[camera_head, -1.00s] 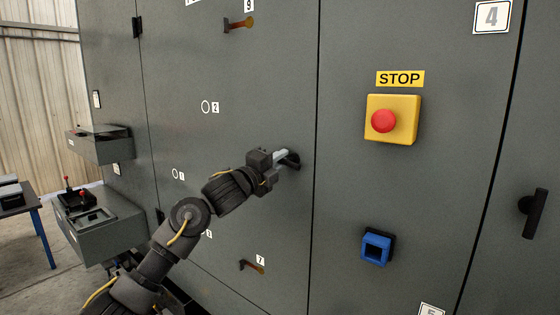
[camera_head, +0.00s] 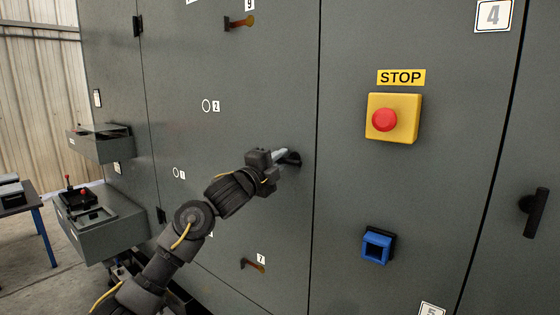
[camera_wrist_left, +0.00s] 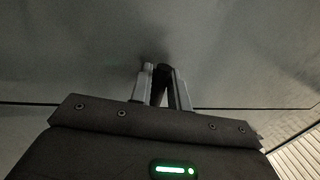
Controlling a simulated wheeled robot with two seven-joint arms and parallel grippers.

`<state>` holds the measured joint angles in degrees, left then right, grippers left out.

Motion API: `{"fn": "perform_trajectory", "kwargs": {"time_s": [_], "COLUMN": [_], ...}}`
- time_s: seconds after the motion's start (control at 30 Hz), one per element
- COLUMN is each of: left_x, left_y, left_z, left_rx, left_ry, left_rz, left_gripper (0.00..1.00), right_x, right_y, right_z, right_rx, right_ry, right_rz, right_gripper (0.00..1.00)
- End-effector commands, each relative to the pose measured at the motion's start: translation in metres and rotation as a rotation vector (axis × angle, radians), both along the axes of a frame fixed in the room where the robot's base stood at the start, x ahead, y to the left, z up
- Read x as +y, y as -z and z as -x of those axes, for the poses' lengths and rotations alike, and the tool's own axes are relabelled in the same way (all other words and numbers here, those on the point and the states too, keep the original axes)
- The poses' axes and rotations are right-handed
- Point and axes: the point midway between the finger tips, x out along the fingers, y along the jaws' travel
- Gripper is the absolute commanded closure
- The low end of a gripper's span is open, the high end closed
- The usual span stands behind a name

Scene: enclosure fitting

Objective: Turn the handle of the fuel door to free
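A black handle (camera_head: 294,160) sits on the grey door left of the long vertical seam in the head view. My left gripper (camera_head: 281,155) reaches it from the left, and its fingers hide part of it. In the left wrist view, the two grey fingers of my left gripper (camera_wrist_left: 163,88) stand on either side of the dark handle (camera_wrist_left: 161,75), close against it. No label naming the fuel door is readable. My right gripper is in neither view.
A second black handle (camera_head: 534,213) is on the door at far right. A yellow box with a red stop button (camera_head: 384,119) and a blue square fitting (camera_head: 377,246) are on the middle panel. Orange-tipped levers (camera_head: 239,23) (camera_head: 253,265) stick out above and below my arm. Grey boxes (camera_head: 103,243) project at left.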

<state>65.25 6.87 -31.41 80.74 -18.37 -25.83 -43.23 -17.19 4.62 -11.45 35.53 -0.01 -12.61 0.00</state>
Motion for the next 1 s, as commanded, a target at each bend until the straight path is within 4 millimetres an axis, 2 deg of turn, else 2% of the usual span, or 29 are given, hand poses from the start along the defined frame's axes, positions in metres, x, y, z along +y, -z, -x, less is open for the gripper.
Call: {"fn": "perform_trajectory", "kwargs": {"time_s": [0.03,0.1,0.47,1.0], "left_x": [0.0,0.0,0.003,0.056], "left_y": [0.0,0.0,0.003,0.021], "left_z": [0.0,0.0,0.004,0.077], "left_rx": [0.0,-0.001,0.0,-0.002], "left_ry": [0.0,0.0,0.001,0.0], "left_rz": [0.0,-0.001,-0.002,-0.003], "left_gripper": [0.75,0.68,0.68,0.68], "right_x": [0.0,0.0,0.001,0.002], "right_y": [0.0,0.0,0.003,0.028], "right_z": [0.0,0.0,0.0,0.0], "right_rx": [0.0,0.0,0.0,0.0], "right_ry": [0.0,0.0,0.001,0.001], "right_rz": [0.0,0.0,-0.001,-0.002], "right_gripper": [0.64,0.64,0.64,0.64]}}
